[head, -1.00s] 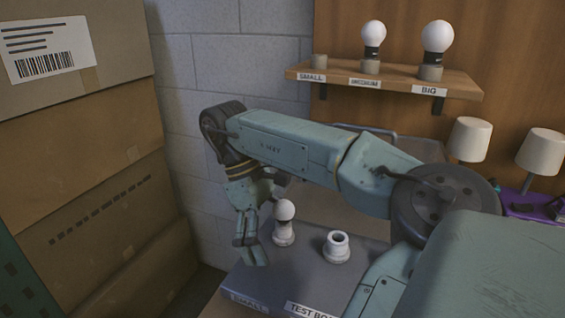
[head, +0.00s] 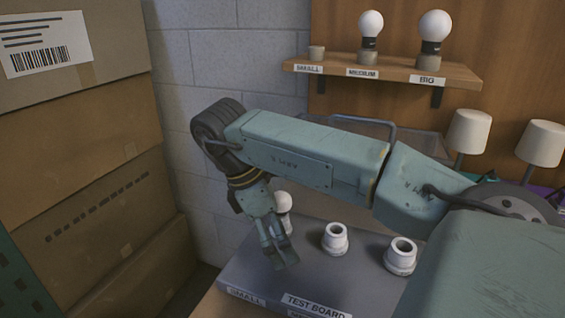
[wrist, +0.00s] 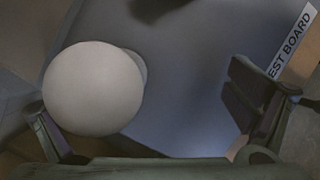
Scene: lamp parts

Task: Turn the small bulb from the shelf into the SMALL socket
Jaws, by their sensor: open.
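The small white bulb (head: 283,200) stands upright at the SMALL end of the test board (head: 246,274). My gripper (head: 280,257) hides its lower part and socket in the head view, so how deep it sits cannot be told. In the wrist view the bulb (wrist: 93,88) looms large and round, close to the left finger and well apart from the right one. My gripper (wrist: 150,120) is open, its fingers spread wide and holding nothing. The shelf's SMALL holder (head: 317,53) is empty.
Two empty white sockets (head: 335,239) (head: 401,256) stand to the right on the board. Shelf holders carry the medium bulb (head: 370,25) and big bulb (head: 435,27). Stacked cartons (head: 90,160) stand left; two white-shaded lamps (head: 469,132) (head: 542,144) stand right.

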